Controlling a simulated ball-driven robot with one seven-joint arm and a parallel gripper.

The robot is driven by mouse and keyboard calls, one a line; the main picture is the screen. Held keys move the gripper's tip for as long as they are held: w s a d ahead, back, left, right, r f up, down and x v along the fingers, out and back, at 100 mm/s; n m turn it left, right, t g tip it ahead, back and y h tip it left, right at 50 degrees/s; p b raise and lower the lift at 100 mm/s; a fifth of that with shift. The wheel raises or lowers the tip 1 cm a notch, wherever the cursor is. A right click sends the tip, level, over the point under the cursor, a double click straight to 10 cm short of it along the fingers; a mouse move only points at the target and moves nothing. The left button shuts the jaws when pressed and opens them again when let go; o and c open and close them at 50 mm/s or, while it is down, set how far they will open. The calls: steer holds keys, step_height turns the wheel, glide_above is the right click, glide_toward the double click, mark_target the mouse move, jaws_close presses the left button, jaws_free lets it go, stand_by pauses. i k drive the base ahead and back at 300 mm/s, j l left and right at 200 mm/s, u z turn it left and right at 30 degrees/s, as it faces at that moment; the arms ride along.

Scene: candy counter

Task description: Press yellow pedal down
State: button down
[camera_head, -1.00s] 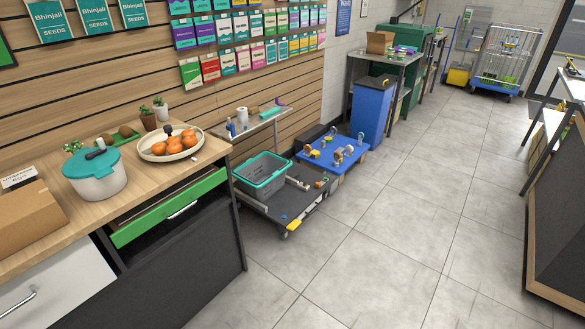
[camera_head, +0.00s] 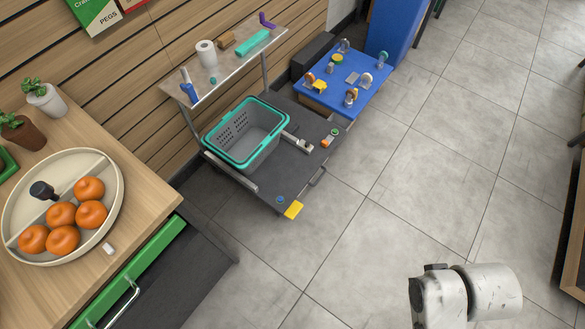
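The yellow pedal (camera_head: 293,210) sticks out at the near corner of a low dark platform cart (camera_head: 270,181), close to the floor. Nothing covers it, and the floor in front of it is bare. It looks tilted slightly outward, but I cannot tell whether it is up or down. A white and grey link of my arm (camera_head: 465,296) shows at the bottom right, well apart from the pedal. My gripper's fingers are not in view.
A grey basket with a teal rim (camera_head: 247,133) stands on the cart. A blue platform (camera_head: 343,84) with several small parts is behind it. A wooden counter (camera_head: 150,191) with a bowl of oranges (camera_head: 62,205) is at left. Tiled floor (camera_head: 400,190) is free at right.

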mark_target(295, 207)
steer(key=i, duration=1.05)
